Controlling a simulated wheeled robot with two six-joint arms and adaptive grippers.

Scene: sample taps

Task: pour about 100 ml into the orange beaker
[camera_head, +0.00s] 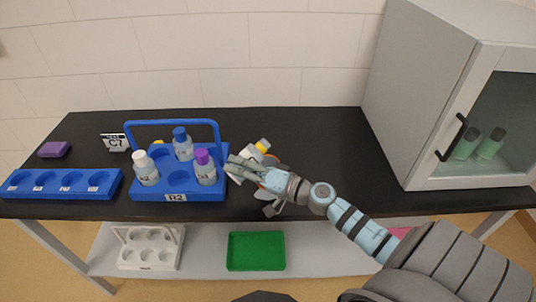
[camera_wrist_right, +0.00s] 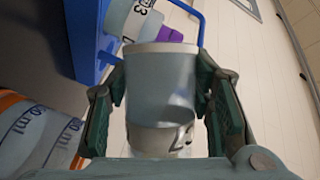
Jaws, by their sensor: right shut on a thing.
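In the right wrist view, the fingers of my right gripper (camera_wrist_right: 160,115) are shut on a grey-blue labelled container (camera_wrist_right: 160,85) with a pale rim. In the head view my right gripper (camera_head: 250,172) is over the table, just right of the blue bottle carrier, and hides most of what it holds. The orange beaker (camera_wrist_right: 38,138), with an orange band and ml marks, is at the lower left of the wrist view, beside the held container. In the head view it is mostly hidden by the gripper. I cannot tell the liquid level. My left gripper is not in view.
The blue carrier (camera_head: 135,196) holds white-, blue- and purple-capped bottles. A low blue rack (camera_head: 110,185), a purple block (camera_head: 54,149) and a C7 sign (camera_head: 115,142) are left. A cabinet (camera_head: 425,100) stands right. A green tray (camera_head: 256,251) and white rack (camera_head: 150,247) are below.

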